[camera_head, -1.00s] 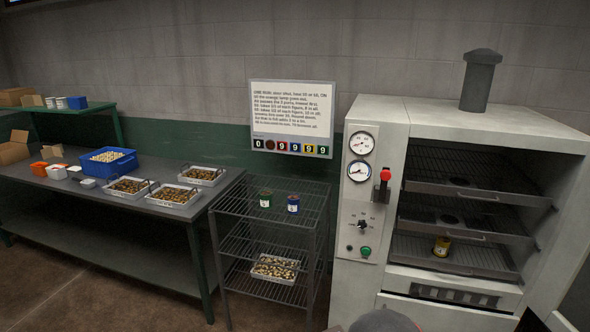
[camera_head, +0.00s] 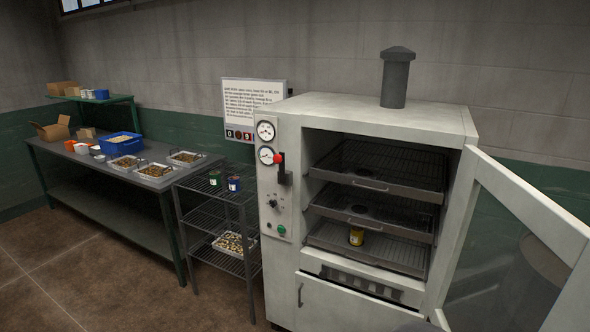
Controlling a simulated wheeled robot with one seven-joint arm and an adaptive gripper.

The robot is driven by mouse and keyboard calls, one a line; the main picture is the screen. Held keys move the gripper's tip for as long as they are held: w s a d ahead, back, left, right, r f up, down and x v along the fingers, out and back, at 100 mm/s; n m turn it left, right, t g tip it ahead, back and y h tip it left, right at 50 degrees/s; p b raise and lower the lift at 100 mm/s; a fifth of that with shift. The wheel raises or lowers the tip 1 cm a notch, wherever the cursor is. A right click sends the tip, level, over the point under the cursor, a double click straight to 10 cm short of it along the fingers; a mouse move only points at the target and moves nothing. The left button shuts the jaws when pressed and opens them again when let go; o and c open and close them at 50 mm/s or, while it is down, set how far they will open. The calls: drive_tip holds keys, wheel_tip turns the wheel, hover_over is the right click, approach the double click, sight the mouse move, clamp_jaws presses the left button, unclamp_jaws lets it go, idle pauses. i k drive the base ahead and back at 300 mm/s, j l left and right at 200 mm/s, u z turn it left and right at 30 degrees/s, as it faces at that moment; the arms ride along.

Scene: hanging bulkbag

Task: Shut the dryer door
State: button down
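The dryer (camera_head: 284,232) is a pale grey cabinet with gauges, a red-knobbed lever and a chimney on top. Its door (camera_head: 575,238), a pale frame around a dark window, stands wide open, swung out to the right from the right edge of the opening. Inside are several wire shelves (camera_head: 372,186). My gripper is not in view. A small dark rounded shape at the bottom edge in front of the dryer cannot be made out clearly.
Left of the dryer stands a wire rack (camera_head: 208,238) with a green can (camera_head: 214,178), a blue can (camera_head: 233,183) and a tray of parts (camera_head: 234,243). A workbench (camera_head: 100,192) with trays and a blue bin (camera_head: 121,144) is further left. The brown floor (camera_head: 60,265) at front left is clear.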

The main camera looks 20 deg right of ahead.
sight(566, 235)
drive_tip(key=k+l, duration=0.25)
drive_tip(key=l, duration=0.15)
drive_tip(key=k+l, duration=0.2)
drive_tip(key=l, duration=0.2)
drive_tip(key=k+l, duration=0.25)
drive_tip(key=l, duration=0.15)
drive_tip(key=k+l, duration=0.2)
drive_tip(key=l, duration=0.2)
drive_tip(key=k+l, duration=0.25)
drive_tip(key=l, duration=0.15)
drive_tip(key=k+l, duration=0.25)
drive_tip(key=l, duration=0.15)
